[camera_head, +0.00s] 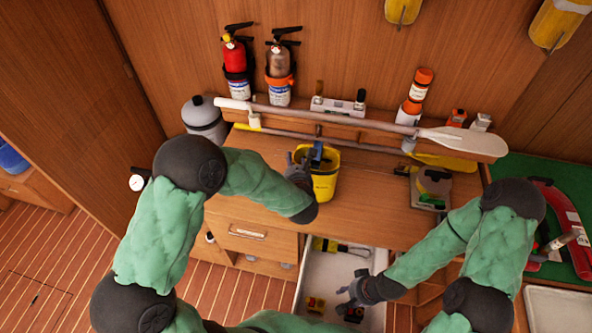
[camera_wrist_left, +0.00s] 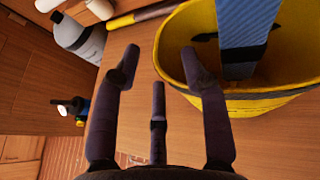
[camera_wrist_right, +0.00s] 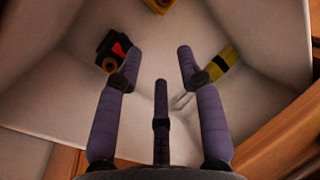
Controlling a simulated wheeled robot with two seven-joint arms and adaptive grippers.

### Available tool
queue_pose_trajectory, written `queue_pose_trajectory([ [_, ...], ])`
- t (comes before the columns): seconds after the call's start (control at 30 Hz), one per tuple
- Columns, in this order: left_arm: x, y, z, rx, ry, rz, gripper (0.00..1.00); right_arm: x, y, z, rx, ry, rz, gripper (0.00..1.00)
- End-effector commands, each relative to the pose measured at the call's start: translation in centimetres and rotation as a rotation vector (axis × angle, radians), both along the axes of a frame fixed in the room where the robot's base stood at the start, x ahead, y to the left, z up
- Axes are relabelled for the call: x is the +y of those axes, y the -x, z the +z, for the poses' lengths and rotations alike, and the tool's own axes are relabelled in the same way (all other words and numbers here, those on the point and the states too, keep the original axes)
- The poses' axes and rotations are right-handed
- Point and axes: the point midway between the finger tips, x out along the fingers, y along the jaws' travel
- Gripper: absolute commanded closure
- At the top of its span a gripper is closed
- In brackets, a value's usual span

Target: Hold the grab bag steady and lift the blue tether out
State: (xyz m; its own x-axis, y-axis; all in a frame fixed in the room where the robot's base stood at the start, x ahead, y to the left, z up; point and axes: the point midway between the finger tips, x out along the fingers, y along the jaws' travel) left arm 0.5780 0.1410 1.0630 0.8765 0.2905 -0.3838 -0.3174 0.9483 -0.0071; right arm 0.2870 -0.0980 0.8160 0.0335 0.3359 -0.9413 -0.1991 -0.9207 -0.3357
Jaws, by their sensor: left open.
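The yellow grab bag (camera_head: 326,186) stands upright on the wooden counter; its open rim also shows in the left wrist view (camera_wrist_left: 175,45). The blue tether (camera_head: 317,152) sticks up out of the bag's mouth, and in the left wrist view it is a flat blue strap (camera_wrist_left: 246,38); its lower end is hidden in the bag. My left gripper (camera_head: 299,163) is open at the bag's left side, with one finger overlapping the bag's wall in the left wrist view (camera_wrist_left: 160,60); I cannot tell if it touches. My right gripper (camera_head: 350,288) is open and empty over the open drawer, also in the right wrist view (camera_wrist_right: 159,55).
The white drawer (camera_head: 316,268) below the counter holds several small items, including a black-and-yellow one (camera_wrist_right: 222,62). A paddle (camera_head: 455,139) lies along the rack behind the bag. A grey bottle (camera_head: 203,117) stands at the left.

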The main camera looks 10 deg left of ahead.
Motion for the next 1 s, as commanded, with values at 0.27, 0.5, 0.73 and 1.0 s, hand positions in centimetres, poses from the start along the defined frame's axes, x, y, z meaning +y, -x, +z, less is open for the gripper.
queue_pose_trajectory([
  [0.27, 0.6, -1.8, -0.8, 0.000, 0.000, 0.000, 0.56, 0.0, 0.0, 0.0, 0.000, 0.000, 0.000, 0.62],
  [0.5, 0.6, -1.9, -0.8, 0.000, 0.000, -0.001, 0.56, 0.0, 0.0, 0.0, 0.000, 0.000, 0.000, 0.62],
  [0.73, 0.6, -1.9, -0.8, -0.001, 0.000, -0.001, 1.00, 0.0, 0.0, 0.0, 0.000, 0.000, 0.000, 0.62],
  [1.0, 0.6, -1.9, -0.8, -0.001, 0.000, -0.001, 1.00, 0.0, 0.0, 0.0, 0.000, 0.000, 0.000, 0.62],
])
